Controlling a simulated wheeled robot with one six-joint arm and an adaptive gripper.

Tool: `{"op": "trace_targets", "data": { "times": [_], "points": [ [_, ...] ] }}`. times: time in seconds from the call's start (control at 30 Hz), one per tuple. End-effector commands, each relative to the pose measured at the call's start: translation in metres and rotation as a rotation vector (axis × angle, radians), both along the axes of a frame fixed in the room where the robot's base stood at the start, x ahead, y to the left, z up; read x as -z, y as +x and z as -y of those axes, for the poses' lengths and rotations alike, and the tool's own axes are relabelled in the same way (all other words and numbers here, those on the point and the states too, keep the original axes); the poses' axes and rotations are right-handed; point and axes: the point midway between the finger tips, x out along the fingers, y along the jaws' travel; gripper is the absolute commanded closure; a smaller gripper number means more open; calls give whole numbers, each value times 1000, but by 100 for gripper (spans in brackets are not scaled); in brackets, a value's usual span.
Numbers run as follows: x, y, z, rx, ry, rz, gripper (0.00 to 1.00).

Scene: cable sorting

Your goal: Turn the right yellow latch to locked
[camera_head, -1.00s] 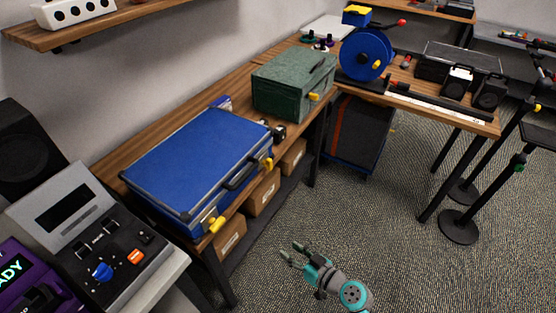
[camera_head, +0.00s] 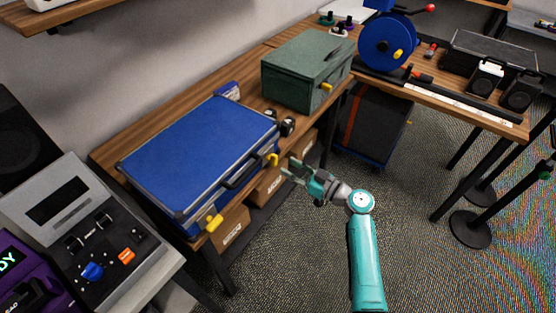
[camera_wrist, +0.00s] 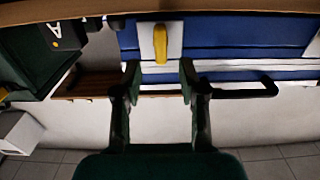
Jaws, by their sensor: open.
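The blue case (camera_head: 200,150) lies closed on the wooden bench. Its right yellow latch (camera_head: 272,160) is on the front face, right of the black handle (camera_head: 240,170). In the wrist view the right yellow latch (camera_wrist: 160,43) stands lengthwise up the picture on a pale plate. My gripper (camera_head: 287,168) is open and empty, just in front of that latch. In the wrist view its fingertips (camera_wrist: 158,74) sit on either side of the latch's line, with the latch beyond them, seemingly untouched. The left yellow latch (camera_head: 213,223) is at the case's near front corner.
The green box (camera_head: 305,75) with its own yellow latch (camera_head: 327,87) stands farther along the bench. Small dark items (camera_head: 285,126) lie beside the case. Cardboard boxes (camera_head: 232,225) sit under the bench. The floor in front is clear.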

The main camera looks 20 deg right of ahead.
Motion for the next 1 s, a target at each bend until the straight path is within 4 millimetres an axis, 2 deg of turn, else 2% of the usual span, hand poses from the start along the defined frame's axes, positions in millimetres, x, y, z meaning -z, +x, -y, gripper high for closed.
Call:
{"op": "trace_targets", "data": {
  "times": [0.1,0.3,0.73,0.77,0.9,0.93,1.0],
  "points": [
    [0,17,-14,-3,0,0,58],
    [0,37,-27,-1,0,0,58],
    [0,45,-33,1,-1,-1,58],
    [0,45,-33,1,-1,-1,61],
    [0,45,-33,1,-1,-1,96],
    [0,45,-33,1,-1,-1,100],
    [0,45,-33,1,-1,-1,100]
  ]
}}
